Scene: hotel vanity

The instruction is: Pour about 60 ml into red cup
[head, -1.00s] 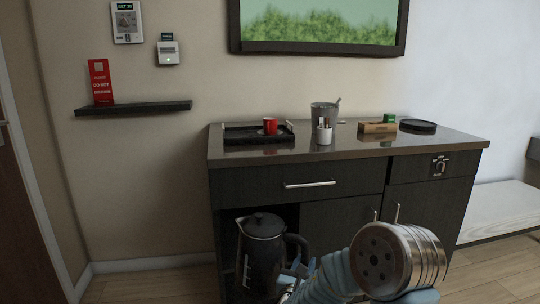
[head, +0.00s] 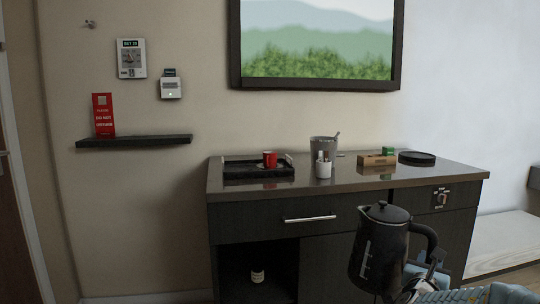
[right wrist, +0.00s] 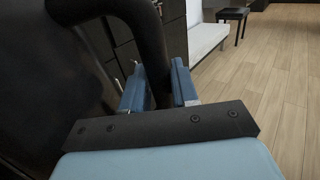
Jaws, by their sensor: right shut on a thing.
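A small red cup (head: 269,159) stands upright on the dark tray (head: 245,178) at the left of the counter top. My right gripper (head: 432,273) is shut on the handle of a black kettle (head: 377,248), which has a lid, a short spout and pale level marks on its side. The kettle is held roughly upright in front of the cabinet, its lid near counter-edge height in the picture. In the right wrist view the blue fingers (right wrist: 158,88) close around the black handle (right wrist: 152,45). What is inside the kettle and the cup is hidden. My left gripper is not in view.
An ice bucket (head: 324,146), a white holder (head: 323,168), a wooden box (head: 378,160) and a round black tray (head: 417,158) stand on the counter (head: 350,181). A small bottle (head: 257,275) is in the open lower compartment. A wall shelf (head: 134,141) is at left.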

